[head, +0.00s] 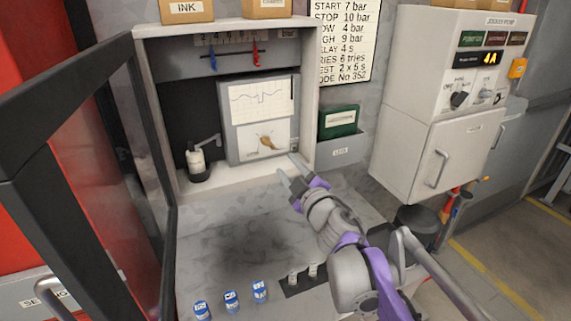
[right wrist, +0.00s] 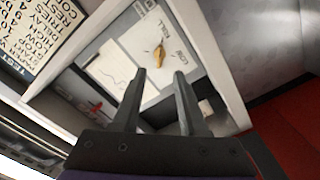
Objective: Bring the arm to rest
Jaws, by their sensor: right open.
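My right gripper (head: 291,172) is at the front right of the open recorder cabinet (head: 309,90). Its two fingers are apart and nothing is between them. In the right wrist view the gripper (right wrist: 160,80) points toward the chart recorder (right wrist: 112,62) with its brass-coloured key or lever (right wrist: 159,55). In the head view the recorder (head: 227,107) stands inside the cabinet, and its paper chart shows a drawn trace. My right arm reaches in from the lower right. My left gripper is not seen.
A black-framed door (head: 152,130) stands open at the left. Blue-labelled small bottles (head: 231,301) stand on the grey counter (head: 240,240). A white pump control box (head: 432,150) hangs at the right. A green box (head: 339,121) sits on a wall shelf beside the cabinet.

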